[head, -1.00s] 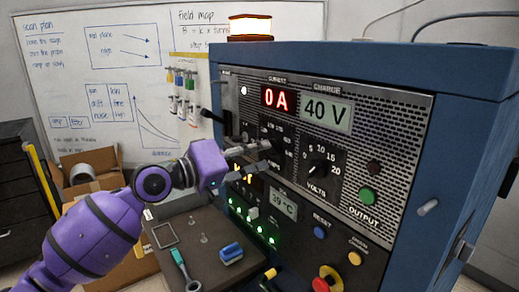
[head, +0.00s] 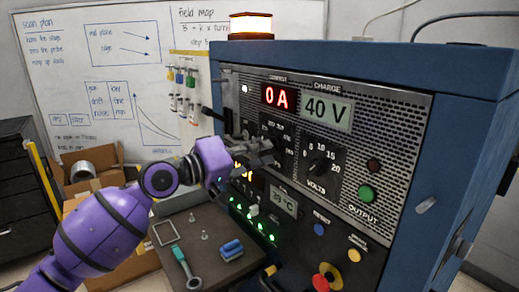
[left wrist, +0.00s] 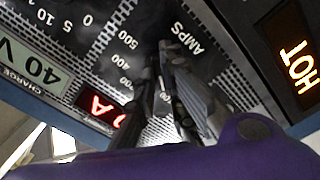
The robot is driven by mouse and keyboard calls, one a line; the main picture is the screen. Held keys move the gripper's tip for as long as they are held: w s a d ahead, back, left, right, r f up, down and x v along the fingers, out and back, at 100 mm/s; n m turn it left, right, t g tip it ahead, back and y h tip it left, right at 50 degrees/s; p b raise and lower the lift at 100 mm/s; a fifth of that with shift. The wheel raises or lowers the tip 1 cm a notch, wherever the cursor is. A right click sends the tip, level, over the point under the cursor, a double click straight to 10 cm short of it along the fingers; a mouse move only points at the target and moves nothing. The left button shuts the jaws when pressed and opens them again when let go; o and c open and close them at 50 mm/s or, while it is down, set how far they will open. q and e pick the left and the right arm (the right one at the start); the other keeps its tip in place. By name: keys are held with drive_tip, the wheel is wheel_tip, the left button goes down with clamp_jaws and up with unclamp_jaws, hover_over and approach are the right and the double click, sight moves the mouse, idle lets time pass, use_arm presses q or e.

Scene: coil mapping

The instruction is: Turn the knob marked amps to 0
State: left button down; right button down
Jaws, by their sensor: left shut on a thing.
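The blue power cabinet's panel (head: 395,120) carries the amps knob (head: 277,152), a dark knob under the red current display (head: 280,97), which reads 0 A. My left gripper (head: 262,150) is at this knob, its fingers shut on it. In the left wrist view the gripper (left wrist: 170,75) reaches the dial beside the AMPS label (left wrist: 187,37), with printed numbers up to several hundred around it. The fingers hide most of the knob, and I cannot tell where its pointer stands. My right gripper is not in view.
The volts knob (head: 321,161) is close to the right, under a 40 V display (head: 327,110). A green output button (head: 367,194) and a red-and-yellow stop button (head: 328,278) are lower. A lit HOT sign (left wrist: 298,60) shows in the left wrist view. A tray (head: 215,262) with tools lies below.

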use_arm(q)
drive_tip(key=n+p, duration=0.4)
drive_tip(key=n, duration=0.2)
drive_tip(key=shift+r+n+p, duration=0.15)
drive_tip(key=shift+n+p, duration=0.15)
drive_tip(key=shift+n, duration=0.1)
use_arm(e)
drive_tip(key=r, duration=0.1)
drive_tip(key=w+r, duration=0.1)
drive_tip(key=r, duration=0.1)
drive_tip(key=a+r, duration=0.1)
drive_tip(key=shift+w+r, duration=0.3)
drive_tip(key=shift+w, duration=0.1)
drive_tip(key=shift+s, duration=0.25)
use_arm(q)
drive_tip(key=c, duration=1.8)
unclamp_jaws()
drive_tip(key=v, duration=1.2)
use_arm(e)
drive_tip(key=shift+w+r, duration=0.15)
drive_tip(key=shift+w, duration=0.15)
